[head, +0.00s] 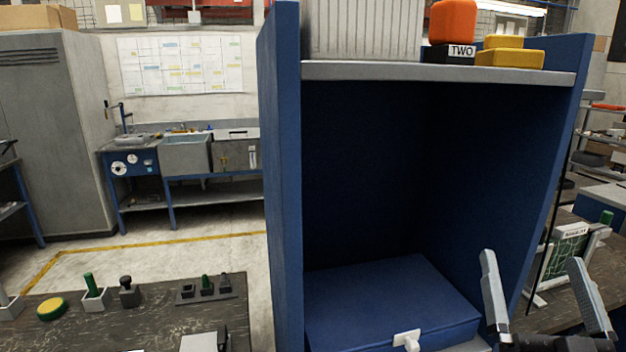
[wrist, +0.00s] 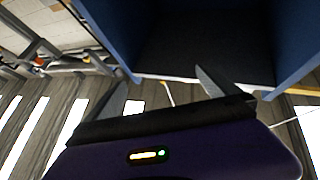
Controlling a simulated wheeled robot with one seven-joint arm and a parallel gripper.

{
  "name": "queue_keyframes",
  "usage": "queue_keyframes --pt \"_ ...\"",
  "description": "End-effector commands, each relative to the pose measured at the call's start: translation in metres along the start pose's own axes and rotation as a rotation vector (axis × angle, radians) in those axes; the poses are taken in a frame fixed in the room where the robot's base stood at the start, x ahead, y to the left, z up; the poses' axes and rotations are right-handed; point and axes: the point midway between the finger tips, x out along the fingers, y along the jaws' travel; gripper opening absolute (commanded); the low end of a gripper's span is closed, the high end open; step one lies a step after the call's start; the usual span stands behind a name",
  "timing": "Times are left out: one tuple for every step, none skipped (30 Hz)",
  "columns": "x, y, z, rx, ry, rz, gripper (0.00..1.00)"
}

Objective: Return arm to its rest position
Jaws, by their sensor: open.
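My gripper (head: 532,256) is at the lower right of the head view, its two grey fingers pointing up and spread apart with nothing between them. It is in front of the right side of a blue cabinet (head: 283,180). The wrist view also shows my gripper (wrist: 160,78) open and empty, facing the cabinet's dark opening (wrist: 195,45). Inside the cabinet, at the bottom, lies a blue box (head: 385,300) with a white handle (head: 406,340) on its front. No microscope arm can be made out.
On the cabinet's grey top shelf (head: 440,72) stand a ribbed grey container (head: 360,30), an orange block (head: 453,20) on a black block marked TWO (head: 452,54), and yellow blocks (head: 510,58). A dark table (head: 60,335) with small parts is at lower left. Floor behind is clear.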

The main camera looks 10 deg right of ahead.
Motion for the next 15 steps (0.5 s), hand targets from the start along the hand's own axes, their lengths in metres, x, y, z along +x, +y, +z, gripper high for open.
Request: queue_keyframes --pt "-0.021 -0.006 0.012 0.022 -0.034 -0.002 1.00" --pt "-0.033 -0.009 0.018 0.034 -0.050 -0.003 1.00" --pt "-0.048 -0.013 0.024 0.048 -0.071 -0.005 1.00" --pt "-0.060 -0.015 0.029 0.058 -0.089 -0.007 1.00" --pt "-0.071 -0.018 0.033 0.065 -0.105 -0.010 1.00" --pt "-0.087 -0.021 0.038 0.075 -0.129 -0.015 1.00" --pt "-0.099 -0.024 0.042 0.082 -0.146 -0.020 1.00" --pt "-0.110 -0.027 0.045 0.088 -0.166 -0.025 1.00" --pt "-0.126 -0.030 0.049 0.093 -0.191 -0.033 1.00" --pt "-0.138 -0.033 0.052 0.096 -0.212 -0.039 1.00" --pt "-0.150 -0.035 0.055 0.099 -0.233 -0.047 1.00" --pt "-0.165 -0.038 0.058 0.101 -0.260 -0.058 1.00" --pt "-0.177 -0.040 0.059 0.100 -0.283 -0.068 1.00" --pt "-0.189 -0.042 0.061 0.099 -0.305 -0.077 1.00" --pt "-0.205 -0.044 0.064 0.096 -0.337 -0.092 1.00"
